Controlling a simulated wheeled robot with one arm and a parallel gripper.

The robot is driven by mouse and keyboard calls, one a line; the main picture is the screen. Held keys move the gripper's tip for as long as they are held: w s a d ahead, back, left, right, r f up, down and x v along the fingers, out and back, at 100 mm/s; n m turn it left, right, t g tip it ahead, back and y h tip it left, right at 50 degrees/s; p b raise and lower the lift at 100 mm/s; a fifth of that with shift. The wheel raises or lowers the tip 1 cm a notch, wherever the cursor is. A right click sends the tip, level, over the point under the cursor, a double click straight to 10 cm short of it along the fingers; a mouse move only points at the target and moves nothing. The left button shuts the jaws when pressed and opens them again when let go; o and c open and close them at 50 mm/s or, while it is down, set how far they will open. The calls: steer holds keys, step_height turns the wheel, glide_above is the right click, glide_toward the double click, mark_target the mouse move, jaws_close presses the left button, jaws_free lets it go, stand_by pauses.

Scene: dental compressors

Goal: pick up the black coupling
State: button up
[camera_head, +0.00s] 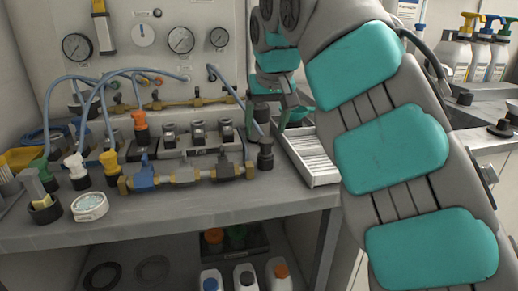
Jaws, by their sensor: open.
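A black coupling (265,155) stands upright on the grey workbench (235,203), near its right end, beside the end of a brass manifold. My gripper (272,125) is open, with its dark fingers pointing down just above the coupling in the picture. I cannot tell whether the fingers reach around its top or stay clear above it. The gap between the fingers looks empty. My teal and grey arm comes in from the right and hides the bench's right side.
The brass manifold (190,177) with blue and grey valves lies left of the coupling. A white slotted tray (312,158) lies to its right. Blue hoses (92,110) and coloured fittings crowd the left. A gauge panel (150,60) stands behind. The front bench strip is clear.

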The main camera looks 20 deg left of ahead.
mark_target(264, 148)
steer(key=shift+s+a+f, duration=0.25)
steer(key=shift+s+f, duration=0.05)
steer(key=shift+f, duration=0.05)
steer(key=shift+w+f, duration=0.1)
steer(key=shift+f, duration=0.3)
steer(key=x, duration=0.6)
steer(key=shift+w+d+f, duration=0.2)
steer(key=shift+w+d, duration=0.05)
steer(key=shift+w, duration=0.25)
jaws_close()
